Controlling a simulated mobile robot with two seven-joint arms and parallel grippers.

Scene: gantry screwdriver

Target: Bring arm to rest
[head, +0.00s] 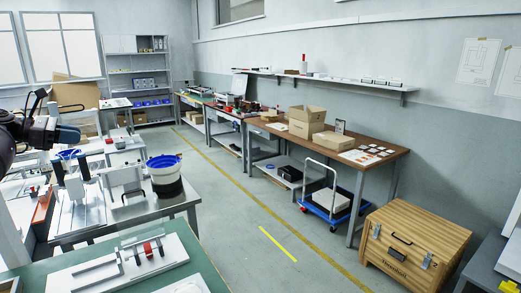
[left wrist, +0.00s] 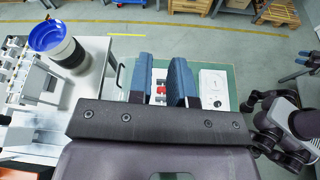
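My left gripper (head: 62,134) shows at the left edge of the head view, raised above the benches, with dark blue fingers. In the left wrist view, its two fingers (left wrist: 162,68) stand apart with an empty gap. The green-topped table and a fixture with a red part (left wrist: 159,78) show beyond the gap. That fixture (head: 148,250) lies below and to the right of the gripper in the head view. At the right edge of the left wrist view, two bluish fingers of my right gripper (left wrist: 300,66) appear apart. The right gripper is not in the head view.
A grey bench with a blue-rimmed container (head: 164,176) stands at the left. The green table (head: 206,258) is in front. A wooden crate (head: 412,245), a blue cart (head: 330,205) and a brown workbench (head: 388,160) line the right. The floor between is clear.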

